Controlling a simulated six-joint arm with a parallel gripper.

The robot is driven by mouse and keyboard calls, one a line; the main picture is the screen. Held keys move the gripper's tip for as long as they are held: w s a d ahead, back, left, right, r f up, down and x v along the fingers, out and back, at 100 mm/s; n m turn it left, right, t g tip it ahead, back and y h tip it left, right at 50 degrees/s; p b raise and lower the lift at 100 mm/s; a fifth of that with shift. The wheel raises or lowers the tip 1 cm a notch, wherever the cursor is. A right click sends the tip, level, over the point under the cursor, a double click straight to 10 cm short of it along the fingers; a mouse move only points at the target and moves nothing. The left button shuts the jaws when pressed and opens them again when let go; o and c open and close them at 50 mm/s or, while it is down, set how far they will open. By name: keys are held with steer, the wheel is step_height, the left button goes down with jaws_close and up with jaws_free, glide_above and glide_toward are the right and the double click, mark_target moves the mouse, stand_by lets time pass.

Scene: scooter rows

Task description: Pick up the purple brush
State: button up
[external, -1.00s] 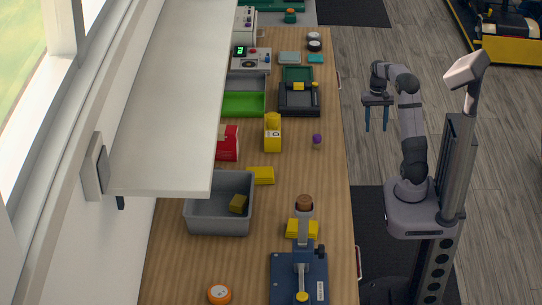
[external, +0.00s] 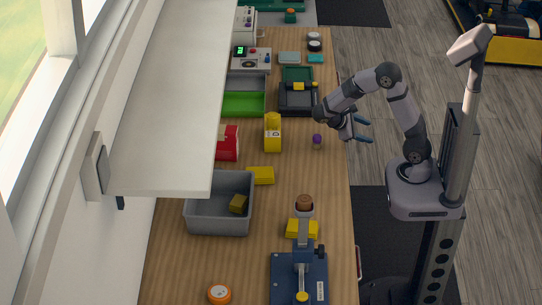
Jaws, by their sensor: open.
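The purple brush (external: 317,139) is a small item with a purple rounded top and a paler lower part. It stands near the right edge of the wooden bench (external: 290,190). My gripper (external: 368,131) is open and empty, just past the bench's right edge. It is right of the brush and apart from it. Its two blue fingers point to the right, away from the brush.
A yellow device (external: 273,133) stands left of the brush. A dark tray (external: 298,110) is behind it. A grey bin (external: 203,222), yellow blocks (external: 261,175) and a blue press (external: 285,275) are nearer. A white shelf (external: 170,100) overhangs the left side.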

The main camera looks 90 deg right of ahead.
steer(key=w+a+r+n+t+h+p, duration=0.3)
steer(key=w+r+n+h+p, duration=0.1)
steer(key=r+n+h, duration=0.35)
step_height(320, 180, up, 4)
steer(key=n+t+h+p, duration=0.2)
steer(key=n+t+p, duration=0.5)
steer(key=n+t, duration=0.95)
glide_above(320, 139)
steer(key=v, duration=0.2)
steer(key=n+g, duration=0.1)
steer(key=n, duration=0.1)
step_height(320, 139, down, 8)
steer(key=shift+r+b, duration=0.1)
steer(key=shift+b, duration=0.2)
steer(key=shift+w+d+h, duration=0.15)
steer(key=shift+d+h, duration=0.1)
steer(key=shift+p+x, duration=0.4)
steer(key=shift+x, duration=0.5)
steer(key=shift+w, duration=0.1)
steer(key=shift+p+x, duration=0.85)
steer(key=shift+x, duration=1.65)
steer(key=shift+f, duration=0.2)
